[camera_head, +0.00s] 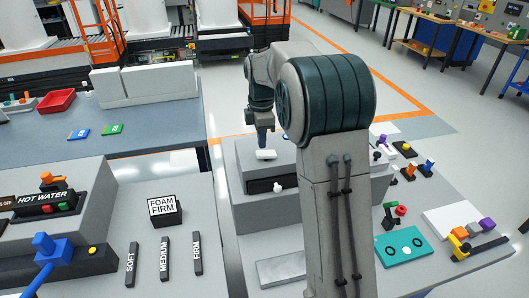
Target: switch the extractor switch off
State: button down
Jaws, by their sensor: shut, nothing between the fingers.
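No label reading "extractor" is legible, so I cannot tell which control is the extractor switch. My gripper (264,142) points down over a grey stepped box in the middle and is shut and empty. A small white piece (266,154) lies on the box's top just below the fingertips; I cannot tell whether they touch it. A white knob (278,188) sits on the box's dark front strip. My arm hides the right part of the box.
At left stand a HOT WATER panel (42,197) with red and green buttons, a blue lever (45,245) and a FOAM FIRM block (163,206). At right are a teal plate (400,246) and several coloured knobs and levers. The back table's grey top (165,130) is partly bare.

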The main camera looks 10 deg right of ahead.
aim_at(262, 152)
jog(key=shift+f+b, duration=0.95)
jog(key=shift+f, duration=0.45)
dwell(0.5)
jog(key=shift+r, duration=0.15)
jog(key=shift+d+r+p, duration=0.1)
jog(key=shift+r+p, duration=0.55)
jog(key=shift+p, duration=0.05)
notch_tip(262, 152, up, 6)
jog(key=p, duration=0.4)
jog(key=shift+f, duration=0.2)
